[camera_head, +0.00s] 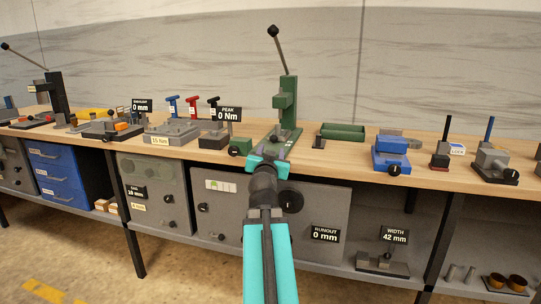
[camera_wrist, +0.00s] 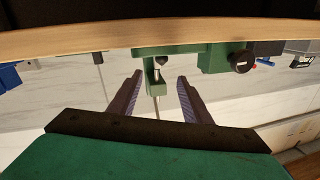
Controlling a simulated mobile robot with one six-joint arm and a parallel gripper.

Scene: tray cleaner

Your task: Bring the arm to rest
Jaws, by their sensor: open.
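My arm reaches forward from the bottom middle of the head view, in teal and dark grey. My gripper (camera_head: 268,160) is at its far end, by the front edge of the workbench (camera_head: 340,168), in front of the green lever press (camera_head: 285,105). In the wrist view my gripper (camera_wrist: 157,93) shows two dark fingers spread apart with nothing between them. The wrist picture appears upside down, with the bench edge (camera_wrist: 100,38) across the top. Part of the green press (camera_wrist: 160,60) shows beyond the fingers, apart from them.
A green tray (camera_head: 342,131), a blue block device (camera_head: 391,152) and a grey fixture (camera_head: 493,162) stand on the bench to the right. Measuring fixtures (camera_head: 175,132) and several T-handled tools stand left. Below are grey cabinets (camera_head: 158,190) and blue drawers (camera_head: 58,175). Floor is free in front.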

